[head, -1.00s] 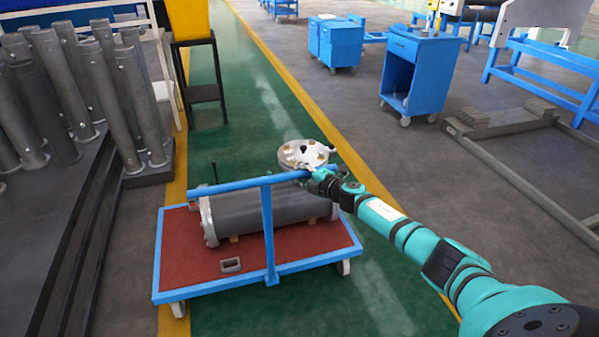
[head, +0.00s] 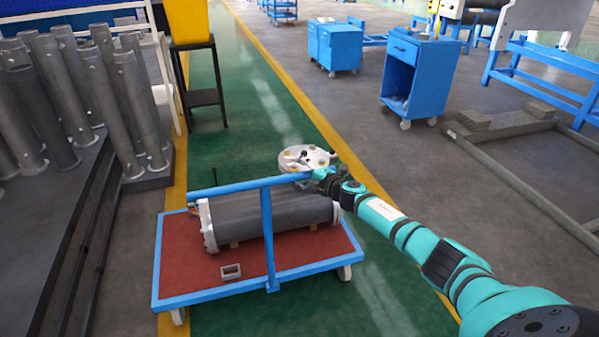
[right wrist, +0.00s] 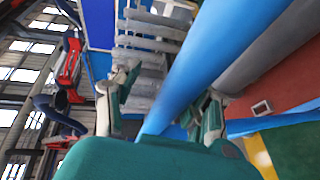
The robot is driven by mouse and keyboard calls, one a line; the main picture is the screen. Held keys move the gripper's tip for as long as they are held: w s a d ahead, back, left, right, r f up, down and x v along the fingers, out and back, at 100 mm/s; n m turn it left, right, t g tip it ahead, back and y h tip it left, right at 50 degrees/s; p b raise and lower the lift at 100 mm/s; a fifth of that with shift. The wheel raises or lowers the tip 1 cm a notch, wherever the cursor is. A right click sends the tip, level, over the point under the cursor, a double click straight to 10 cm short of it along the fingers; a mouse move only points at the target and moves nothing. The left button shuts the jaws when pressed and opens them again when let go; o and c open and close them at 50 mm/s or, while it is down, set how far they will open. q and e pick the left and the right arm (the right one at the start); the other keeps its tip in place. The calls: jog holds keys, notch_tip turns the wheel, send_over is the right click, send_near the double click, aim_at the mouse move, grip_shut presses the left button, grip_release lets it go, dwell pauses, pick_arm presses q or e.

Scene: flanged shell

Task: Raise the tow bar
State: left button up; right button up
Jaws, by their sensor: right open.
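The tow bar (head: 266,225) is a blue post rising from the front edge of the blue-framed cart (head: 185,250), with a long crossbar on top. The post stands roughly upright. My right gripper (head: 322,174) is at the right end of the crossbar. In the right wrist view the blue bar (right wrist: 215,60) runs between the two open fingers of my right gripper (right wrist: 170,85). Whether a finger touches the bar cannot be told. A grey flanged shell (head: 300,212) lies on the red deck behind the post. My left gripper is out of view.
A white round flange part (head: 300,155) shows just behind the crossbar. Grey pipes (head: 90,90) stand on a dark platform at left. Blue cabinets (head: 420,75) stand at the back right. The green lane (head: 260,110) beyond the cart is clear.

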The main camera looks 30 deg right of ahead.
jog(key=v, duration=1.2)
jog(key=shift+f, duration=0.2)
dwell(0.4)
jog(key=s+d+f+m+g+h, duration=0.1)
jog(key=s+f+m+g+h, duration=0.2)
jog(key=f, duration=0.7)
jog(key=s+d+f+m+g, duration=0.1)
jog(key=s+f+m, duration=0.35)
jog(key=f, duration=0.65)
jog(key=s+a+f+m+g+h+p, duration=0.1)
jog(key=s+a+f+m+g, duration=0.25)
jog(key=s+f, duration=1)
jog(key=s+a+f+m+g, duration=0.2)
jog(key=s+a+f, duration=0.3)
jog(key=s, duration=0.6)
jog(key=s+a+f+m+g+y, duration=0.1)
jog(key=s+a+f+g, duration=0.2)
jog(key=s+a+f, duration=0.3)
jog(key=s+a+f+m+g+p, duration=0.1)
jog(key=s+a+f, duration=0.5)
jog(key=s, duration=1)
jog(key=shift+a+m+g, duration=0.7)
jog(key=shift+m+g, duration=0.05)
jog(key=shift+m, duration=0.05)
